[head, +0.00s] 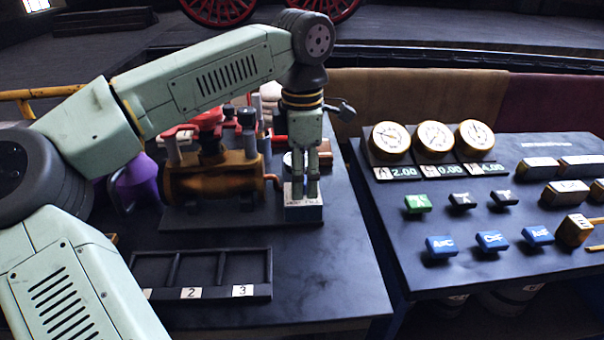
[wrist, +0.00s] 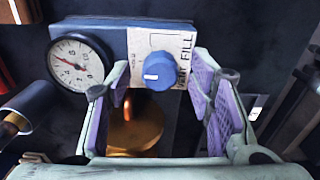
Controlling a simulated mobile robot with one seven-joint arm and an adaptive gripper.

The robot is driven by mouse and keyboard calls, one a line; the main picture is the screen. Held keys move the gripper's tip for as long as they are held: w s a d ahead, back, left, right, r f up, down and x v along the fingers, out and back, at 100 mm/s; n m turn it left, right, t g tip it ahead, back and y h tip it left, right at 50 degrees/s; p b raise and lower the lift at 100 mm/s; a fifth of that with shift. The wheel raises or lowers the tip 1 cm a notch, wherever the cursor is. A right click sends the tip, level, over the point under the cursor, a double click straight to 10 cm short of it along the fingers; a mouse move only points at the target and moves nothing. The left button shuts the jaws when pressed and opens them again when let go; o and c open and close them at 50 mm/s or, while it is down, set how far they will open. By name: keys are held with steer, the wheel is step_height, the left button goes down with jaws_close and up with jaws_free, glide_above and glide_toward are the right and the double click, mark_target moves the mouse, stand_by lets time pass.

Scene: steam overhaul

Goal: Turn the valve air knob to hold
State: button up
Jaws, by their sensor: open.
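In the wrist view a round blue knob (wrist: 161,70) with a white mark at its lower left sits on a pale label plate (wrist: 183,42). The plate reads what looks like VENT FILL along its right side; smaller lettering at its left is too small to read. My gripper (head: 305,188) is open and points down over the small blue-grey valve box (head: 304,213) in the head view. In the wrist view its purple-padded fingers are apart on the left and right of the knob, with gaps visible. The knob is hidden in the head view.
A round gauge (wrist: 76,65) is left of the knob. A brass cylinder (head: 205,182) stands close left of my gripper. A black rack (head: 258,262) with numbered slots lies in front. A console (head: 400,240) with dials and buttons stands to the right.

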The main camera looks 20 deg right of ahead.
step_height(320, 180, up, 12)
stand_by(0.4)
steer(key=shift+f, duration=0.15)
